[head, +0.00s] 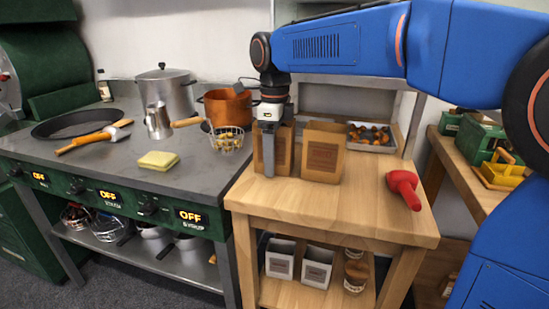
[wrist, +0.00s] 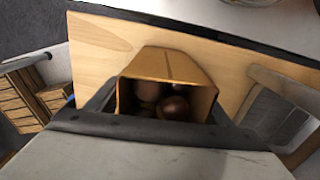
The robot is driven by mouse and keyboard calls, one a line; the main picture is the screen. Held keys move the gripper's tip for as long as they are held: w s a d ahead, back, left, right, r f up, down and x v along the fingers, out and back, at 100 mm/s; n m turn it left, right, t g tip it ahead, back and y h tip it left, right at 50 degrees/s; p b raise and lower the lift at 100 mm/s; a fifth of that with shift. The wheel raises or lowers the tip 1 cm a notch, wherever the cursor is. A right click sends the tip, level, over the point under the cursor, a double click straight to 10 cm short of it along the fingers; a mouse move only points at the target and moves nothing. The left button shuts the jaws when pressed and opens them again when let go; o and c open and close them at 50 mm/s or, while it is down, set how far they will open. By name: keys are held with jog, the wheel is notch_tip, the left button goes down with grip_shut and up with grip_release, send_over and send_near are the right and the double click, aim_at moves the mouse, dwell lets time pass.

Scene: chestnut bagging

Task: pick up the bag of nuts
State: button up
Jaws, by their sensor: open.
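A brown paper bag (head: 285,152) stands upright on the wooden cart, partly hidden behind my gripper (head: 269,160). In the wrist view the bag (wrist: 178,64) is open at the top and holds several dark brown nuts (wrist: 172,106). My gripper is pointed down at this bag, with its jaws open. In the wrist view the dark jaws show on both sides of the bag; I cannot tell whether they touch it. A second, larger brown bag (head: 323,155) stands just to the right; its contents are not visible.
The wooden cart top (head: 345,205) is clear in front. A red scoop (head: 404,188) lies at its right, and a tray of nuts (head: 371,138) sits behind. A wire basket (head: 227,139) and an orange-brown pot (head: 228,108) stand left on the stove counter.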

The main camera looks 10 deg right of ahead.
jog(key=c, duration=1.4)
